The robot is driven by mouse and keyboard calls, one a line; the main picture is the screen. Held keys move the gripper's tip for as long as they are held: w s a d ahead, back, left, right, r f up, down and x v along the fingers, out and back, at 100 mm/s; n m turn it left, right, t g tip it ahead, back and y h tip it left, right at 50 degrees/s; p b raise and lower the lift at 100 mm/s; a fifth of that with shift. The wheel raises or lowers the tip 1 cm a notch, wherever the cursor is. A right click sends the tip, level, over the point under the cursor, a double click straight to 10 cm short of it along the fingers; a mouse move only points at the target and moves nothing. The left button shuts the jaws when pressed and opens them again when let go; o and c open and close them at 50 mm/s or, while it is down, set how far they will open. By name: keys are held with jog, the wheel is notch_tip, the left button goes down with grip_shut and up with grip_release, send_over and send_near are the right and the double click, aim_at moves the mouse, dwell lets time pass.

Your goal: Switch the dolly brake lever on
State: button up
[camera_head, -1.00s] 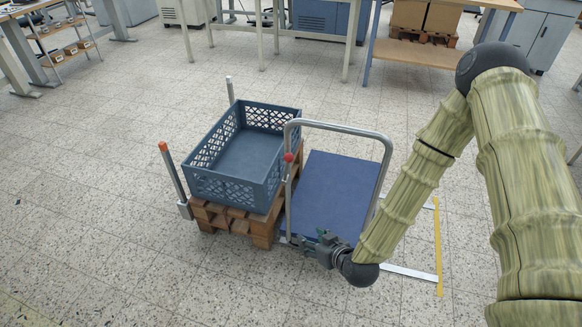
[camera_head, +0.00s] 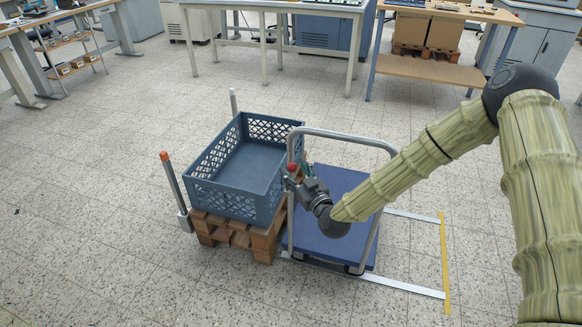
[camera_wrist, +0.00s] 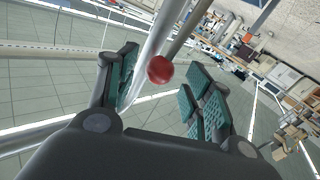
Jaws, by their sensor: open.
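The dolly has a blue deck (camera_head: 335,247) and a grey tubular handle (camera_head: 345,136). A red knob (camera_head: 292,167), at the end of a lever, is by the handle's left upright. My gripper (camera_head: 292,179) is just below and beside this knob in the head view. In the wrist view the red knob (camera_wrist: 160,69) shows between and beyond my open gripper's (camera_wrist: 163,88) green-padded fingers. A metal rod (camera_wrist: 180,30) runs up from the knob there. Nothing is held. Whether a finger touches the lever cannot be told.
A blue-grey crate (camera_head: 235,203) sits on a wooden pallet (camera_head: 210,229) left of the dolly. A post with an orange cap (camera_head: 173,190) stands at the pallet's left. Yellow tape (camera_head: 444,265) marks the floor at right. Floor in front is clear.

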jog(key=shift+x, duration=1.4)
jog(key=shift+f, duration=0.1)
grip_shut()
